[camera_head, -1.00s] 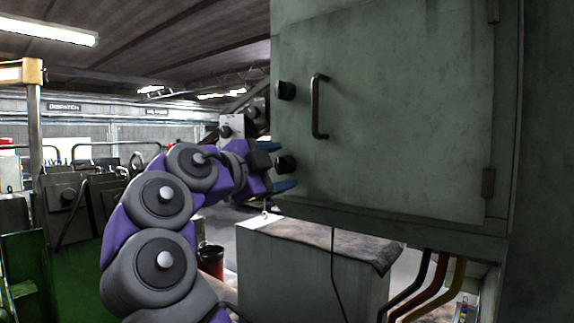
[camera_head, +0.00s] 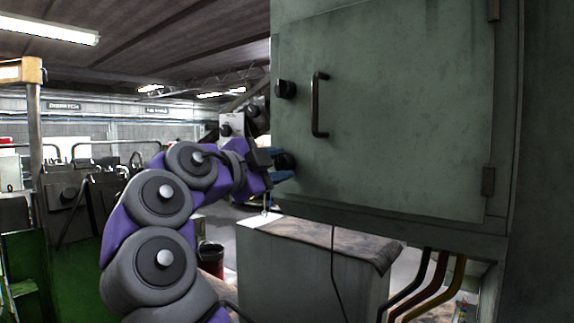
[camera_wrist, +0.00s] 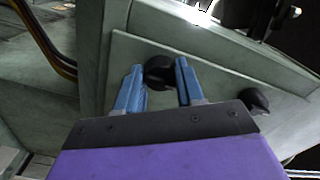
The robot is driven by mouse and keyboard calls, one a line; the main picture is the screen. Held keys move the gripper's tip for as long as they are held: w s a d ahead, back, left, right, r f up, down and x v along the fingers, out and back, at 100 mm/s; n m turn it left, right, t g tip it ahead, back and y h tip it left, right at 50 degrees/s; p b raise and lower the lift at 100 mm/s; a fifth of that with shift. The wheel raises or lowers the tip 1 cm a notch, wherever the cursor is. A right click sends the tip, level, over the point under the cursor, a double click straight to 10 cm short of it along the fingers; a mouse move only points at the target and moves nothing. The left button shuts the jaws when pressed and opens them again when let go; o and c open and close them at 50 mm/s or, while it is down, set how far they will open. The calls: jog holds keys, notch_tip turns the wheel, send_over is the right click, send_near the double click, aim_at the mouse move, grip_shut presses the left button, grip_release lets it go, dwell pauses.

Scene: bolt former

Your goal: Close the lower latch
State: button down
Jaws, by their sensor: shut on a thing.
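The grey-green cabinet door (camera_head: 400,130) is flush in its frame and carries two black knob latches at its left edge. The lower latch (camera_head: 284,161) is at the fingertips of my gripper (camera_head: 279,165). In the wrist view the lower latch (camera_wrist: 159,72) sits between the two blue fingers of my gripper (camera_wrist: 160,80), which are closed in on its sides. The upper latch (camera_head: 286,89) is above, apart from my gripper, and a black knob also shows to the right in the wrist view (camera_wrist: 254,99). The fingers partly hide the lower latch.
A dark bar handle (camera_head: 318,105) stands out from the door, right of the latches. Hinges (camera_head: 488,182) are on the right edge. A grey block with a stained top (camera_head: 310,238) stands below the cabinet, and thick cables (camera_head: 425,285) hang at lower right.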

jog(key=n, duration=0.2)
jog(key=shift+s+n+b, duration=0.1)
jog(key=shift+n+b, duration=0.2)
jog(key=shift+b, duration=0.05)
jog(key=n, duration=0.2)
jog(key=shift+r+n, duration=0.15)
jog(key=shift+n, duration=0.15)
jog(key=n+p, duration=0.1)
jog(key=n, duration=0.2)
jog(key=shift+r, duration=0.1)
jog(key=shift+n+p, duration=0.85)
jog(key=shift+n, duration=0.65)
jog(key=c, duration=1.1)
grip_release()
jog(key=o, duration=0.4)
jog(key=shift+w+a+f, duration=0.15)
jog(key=shift+w+f, duration=0.05)
jog(key=shift+f, duration=0.05)
jog(key=shift+o, duration=0.9)
jog(key=shift+s, duration=0.1)
